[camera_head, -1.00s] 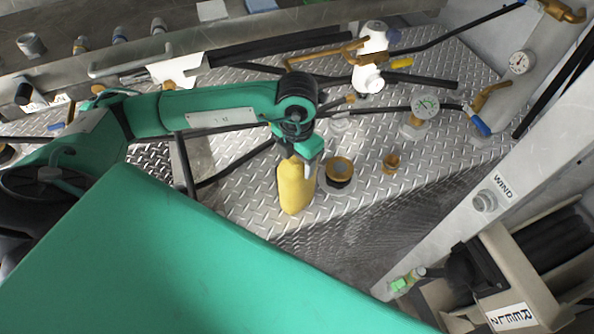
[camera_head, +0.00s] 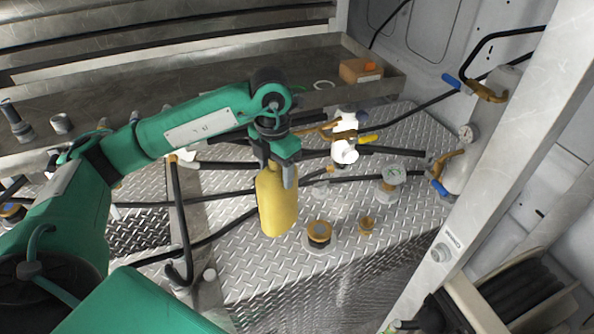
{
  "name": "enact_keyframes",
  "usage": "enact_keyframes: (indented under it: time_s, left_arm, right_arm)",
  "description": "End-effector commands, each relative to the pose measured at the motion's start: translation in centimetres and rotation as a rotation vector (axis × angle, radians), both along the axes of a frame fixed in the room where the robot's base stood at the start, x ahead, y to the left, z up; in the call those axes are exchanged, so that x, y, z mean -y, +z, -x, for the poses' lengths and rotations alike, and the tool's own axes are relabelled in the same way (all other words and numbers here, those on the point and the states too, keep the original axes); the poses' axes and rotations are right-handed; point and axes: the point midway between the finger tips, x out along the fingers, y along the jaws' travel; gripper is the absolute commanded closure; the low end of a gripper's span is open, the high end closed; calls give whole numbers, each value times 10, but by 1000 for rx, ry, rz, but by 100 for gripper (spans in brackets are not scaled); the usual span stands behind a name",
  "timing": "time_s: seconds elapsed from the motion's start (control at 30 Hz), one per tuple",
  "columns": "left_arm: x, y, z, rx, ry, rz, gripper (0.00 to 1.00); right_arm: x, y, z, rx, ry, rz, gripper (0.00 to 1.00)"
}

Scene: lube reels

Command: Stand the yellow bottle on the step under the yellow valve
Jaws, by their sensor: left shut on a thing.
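The yellow bottle (camera_head: 277,208) is upright over the diamond-plate step (camera_head: 400,222), left of a brass-topped fitting. I cannot tell whether its base touches the plate. My left gripper (camera_head: 277,172) comes down from above and is shut on the bottle's top, hiding its neck. A yellow valve handle (camera_head: 368,139) sticks out to the right from a white fitting (camera_head: 345,147), farther back and to the right of the bottle. My right gripper is not in view.
The brass-topped fitting (camera_head: 319,233), a small brass fitting (camera_head: 366,225) and a gauge (camera_head: 393,176) stand on the plate. Black hoses (camera_head: 225,194) run across it. An orange-brown box (camera_head: 360,71) lies on the back shelf. A hose reel (camera_head: 515,300) is at lower right.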

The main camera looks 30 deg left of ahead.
Motion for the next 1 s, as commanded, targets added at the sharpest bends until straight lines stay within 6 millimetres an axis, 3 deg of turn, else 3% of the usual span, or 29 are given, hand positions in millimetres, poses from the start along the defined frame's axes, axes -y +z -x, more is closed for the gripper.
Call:
enact_keyframes:
  time_s: [0.2,0.43,1.0]
  left_arm:
    - [-4,8,-1,1,-4,0,100]
    - [2,-3,1,0,-151,-2,100]
    - [36,-62,15,-3,-1101,-11,100]
  right_arm:
    - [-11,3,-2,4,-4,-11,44]
    - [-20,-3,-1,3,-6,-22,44]
    - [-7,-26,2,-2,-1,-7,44]
